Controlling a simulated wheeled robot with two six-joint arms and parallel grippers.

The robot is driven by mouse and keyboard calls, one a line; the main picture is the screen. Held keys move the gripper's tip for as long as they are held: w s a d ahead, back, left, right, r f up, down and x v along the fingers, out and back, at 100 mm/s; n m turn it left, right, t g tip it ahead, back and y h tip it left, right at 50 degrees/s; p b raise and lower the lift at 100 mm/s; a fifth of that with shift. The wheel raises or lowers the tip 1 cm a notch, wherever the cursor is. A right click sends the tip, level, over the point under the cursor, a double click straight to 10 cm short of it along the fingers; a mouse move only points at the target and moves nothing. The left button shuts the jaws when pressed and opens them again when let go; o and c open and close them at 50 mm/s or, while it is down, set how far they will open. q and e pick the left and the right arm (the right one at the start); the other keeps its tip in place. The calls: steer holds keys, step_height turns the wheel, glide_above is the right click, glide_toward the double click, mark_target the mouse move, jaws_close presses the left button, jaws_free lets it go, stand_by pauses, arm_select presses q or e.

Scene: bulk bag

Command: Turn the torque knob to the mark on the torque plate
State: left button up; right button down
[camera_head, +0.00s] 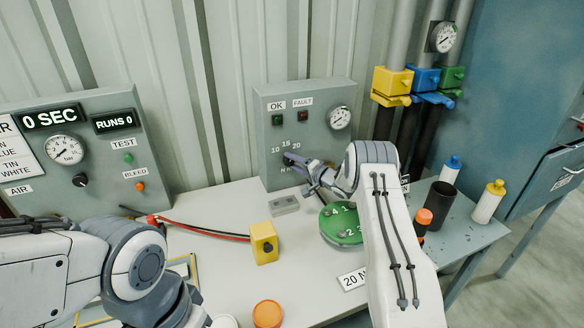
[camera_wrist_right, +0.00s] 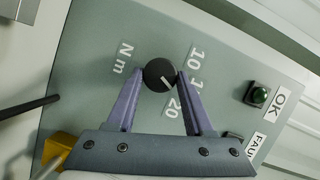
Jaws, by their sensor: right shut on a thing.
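The torque knob (camera_wrist_right: 157,73) is black and round, on the grey panel (camera_head: 265,120) with OK and FAULT lamps. In the right wrist view a pale line shows on the lower part of its face, towards the 15 and 20 labels (camera_wrist_right: 174,107). My right gripper (camera_head: 291,159) is shut on the knob, one purple finger on each side. A white plate reading "20 N" (camera_head: 352,279) lies on the bench, its right end hidden by my right arm. My left arm is at the lower left; its fingers do not show.
A green numbered disc (camera_head: 338,229), a yellow block (camera_head: 263,243) with a red hose, a grey block (camera_head: 285,205) and an orange cap (camera_head: 267,314) are on the bench (camera_head: 215,210). Bottles and a black cup (camera_head: 436,205) stand at right. A gauge box (camera_head: 105,150) stands left.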

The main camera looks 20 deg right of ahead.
steer(key=shift+d+f+m+t+b, duration=0.15)
steer(key=shift+m+t+b, duration=0.1)
steer(key=shift+m+b, duration=0.4)
steer(key=shift+f+m+t+b, duration=0.1)
steer(key=shift+m+t+b, duration=0.25)
steer(key=shift+m, duration=0.5)
steer(key=shift+y, duration=0.3)
steer(key=shift+c, duration=1.6)
jaws_free()
steer(key=b+v, duration=0.2)
steer(key=v, duration=0.8)
steer(key=shift+s, duration=0.25)
